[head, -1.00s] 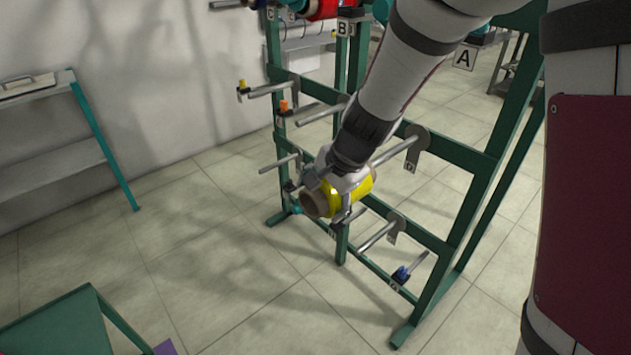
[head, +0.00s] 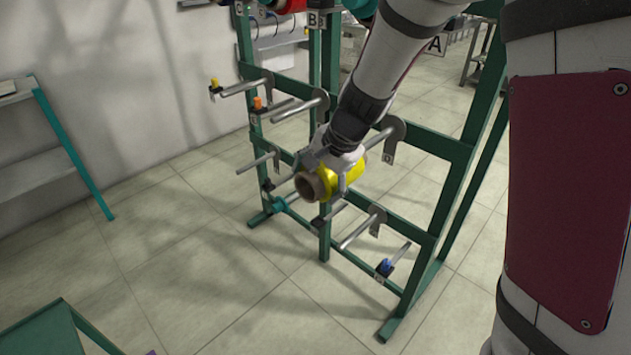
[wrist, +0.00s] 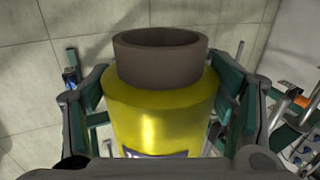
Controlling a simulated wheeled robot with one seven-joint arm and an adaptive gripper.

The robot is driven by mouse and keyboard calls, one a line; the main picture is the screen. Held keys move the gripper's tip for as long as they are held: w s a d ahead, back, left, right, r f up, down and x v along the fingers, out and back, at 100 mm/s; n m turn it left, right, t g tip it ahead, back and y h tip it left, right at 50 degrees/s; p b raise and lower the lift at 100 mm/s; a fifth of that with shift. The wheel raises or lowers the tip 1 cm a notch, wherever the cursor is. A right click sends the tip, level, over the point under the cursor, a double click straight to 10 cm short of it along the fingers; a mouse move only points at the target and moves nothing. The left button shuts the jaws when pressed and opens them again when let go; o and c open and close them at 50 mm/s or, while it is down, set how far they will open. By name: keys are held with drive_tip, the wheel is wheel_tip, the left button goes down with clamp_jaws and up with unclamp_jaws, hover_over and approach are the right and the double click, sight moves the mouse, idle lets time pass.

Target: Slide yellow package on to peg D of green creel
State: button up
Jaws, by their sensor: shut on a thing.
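The yellow package (head: 351,174) is held in front of the green creel (head: 325,120), its brown tube end (head: 308,186) facing front left. My gripper (head: 334,172) is shut on it. In the wrist view, the yellow package (wrist: 160,110) sits between the two fingers, with its open brown tube end (wrist: 160,58) at the top. Peg D (head: 379,137) runs from its round plate down to the far end of the package, roughly in line with it. The package hides the peg's front end, so I cannot tell whether the tip is inside the tube.
Several bare pegs stick out around the package, including one below right (head: 357,231) and one upper left (head: 300,109). A blue-tipped holder (head: 385,267) is low on the creel. A shelf (head: 40,150) stands at left and a green table corner (head: 50,325) at lower left. Floor between is clear.

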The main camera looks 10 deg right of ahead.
drive_tip(key=shift+w+d+b, duration=0.4)
drive_tip(key=shift+w+d, duration=0.5)
drive_tip(key=shift+d, duration=0.35)
drive_tip(key=shift+w+d+b, duration=0.4)
drive_tip(key=shift+w+d, duration=0.5)
drive_tip(key=shift+d, duration=0.3)
drive_tip(key=shift+w+d+b, duration=0.35)
drive_tip(key=shift+w+d, duration=0.55)
drive_tip(key=shift+d, duration=0.3)
drive_tip(key=shift+w+d+b, duration=0.35)
drive_tip(key=shift+w+d, duration=0.5)
drive_tip(key=shift+d, duration=0.35)
drive_tip(key=shift+w+d, duration=0.55)
drive_tip(key=shift+d, duration=0.2)
drive_tip(key=shift+w+d, duration=0.5)
drive_tip(key=shift+d, duration=0.2)
drive_tip(key=shift+f+b, duration=0.45)
drive_tip(key=shift+b, duration=0.1)
